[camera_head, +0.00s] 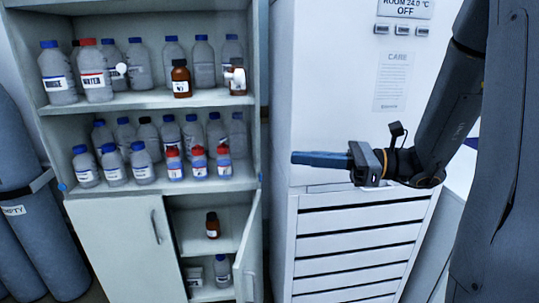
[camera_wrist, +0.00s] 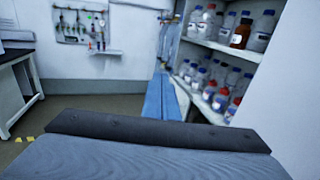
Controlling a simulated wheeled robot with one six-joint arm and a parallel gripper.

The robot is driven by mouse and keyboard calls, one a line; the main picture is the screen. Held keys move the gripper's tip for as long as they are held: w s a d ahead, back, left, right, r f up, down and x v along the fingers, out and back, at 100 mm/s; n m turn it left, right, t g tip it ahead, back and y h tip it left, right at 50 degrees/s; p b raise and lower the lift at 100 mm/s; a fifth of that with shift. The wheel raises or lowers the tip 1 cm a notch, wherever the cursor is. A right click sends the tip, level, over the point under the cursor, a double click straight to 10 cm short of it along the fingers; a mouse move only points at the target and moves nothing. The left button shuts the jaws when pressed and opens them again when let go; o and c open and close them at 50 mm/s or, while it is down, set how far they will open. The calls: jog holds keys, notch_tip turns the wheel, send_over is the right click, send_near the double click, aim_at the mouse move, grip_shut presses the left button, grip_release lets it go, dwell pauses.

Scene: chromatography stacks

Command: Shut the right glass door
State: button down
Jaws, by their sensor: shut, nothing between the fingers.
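A pale shelf cabinet (camera_head: 150,99) stands at the left in the head view, its upper shelves visible behind no clear glass pane. I cannot make out a right glass door for certain. Below, a white right door (camera_head: 246,255) stands swung open with its handle facing right; it looks solid. The lower left door (camera_head: 115,245) is shut. My gripper (camera_head: 296,158) is shut and empty, its blue fingers pointing left in front of the white unit, right of the cabinet and above the open lower door. In the wrist view the fingers (camera_wrist: 161,97) point toward the shelves' left side.
Several bottles stand on the shelves, including a brown bottle (camera_head: 181,80). Grey gas cylinders (camera_head: 20,185) stand at the left. The wrist view shows open floor and a bench (camera_wrist: 22,85) at left.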

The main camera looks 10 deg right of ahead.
aim_at(230, 155)
jog(key=p+x, duration=0.3)
jog(key=x, duration=0.9)
jog(key=shift+a, duration=0.35)
jog(key=shift+w+a+f, duration=0.15)
jog(key=shift+a, duration=0.25)
